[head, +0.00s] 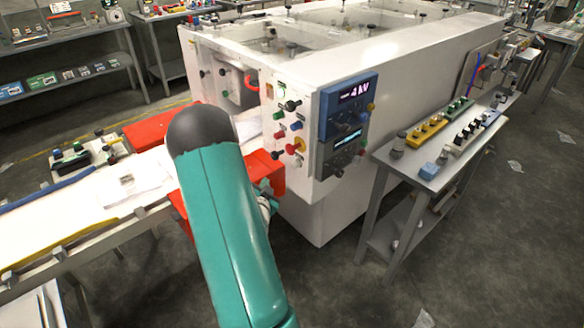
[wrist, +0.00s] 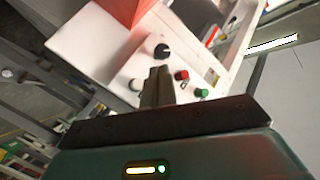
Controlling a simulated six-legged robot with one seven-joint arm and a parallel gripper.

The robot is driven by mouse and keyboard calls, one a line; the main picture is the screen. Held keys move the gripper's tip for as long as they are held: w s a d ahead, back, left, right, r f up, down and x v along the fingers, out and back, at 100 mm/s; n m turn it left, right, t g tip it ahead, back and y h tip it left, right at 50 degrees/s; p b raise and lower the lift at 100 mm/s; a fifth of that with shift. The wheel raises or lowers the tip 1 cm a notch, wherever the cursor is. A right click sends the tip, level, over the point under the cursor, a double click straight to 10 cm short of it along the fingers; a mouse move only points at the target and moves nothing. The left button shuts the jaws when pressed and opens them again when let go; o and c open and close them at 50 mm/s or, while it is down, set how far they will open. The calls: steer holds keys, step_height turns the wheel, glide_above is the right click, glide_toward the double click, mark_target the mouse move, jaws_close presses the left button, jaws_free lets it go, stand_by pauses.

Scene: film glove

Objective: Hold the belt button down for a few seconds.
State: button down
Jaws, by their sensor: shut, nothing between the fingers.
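In the wrist view, my gripper (wrist: 158,72) is shut and empty, with its fingertips over a white panel (wrist: 85,45) with several controls. A black knob (wrist: 161,50) is just beyond the fingertips. No label is readable, so I cannot tell which is the belt button, nor whether the fingertips touch the panel.
The white machine (head: 420,60) has a dark display panel (head: 345,118) on its front. A belt (head: 100,200) runs to the left between red guards (head: 155,130). A side table (head: 400,170) with small control boxes stands at the right.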

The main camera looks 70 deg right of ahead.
mark_target(296, 165)
steer(key=s+d, duration=0.4)
steer(key=d, duration=0.3)
steer(key=shift+d, duration=0.4)
stand_by(2.0)
steer(key=shift+s+d, duration=0.15)
steer(key=shift+d, duration=0.2)
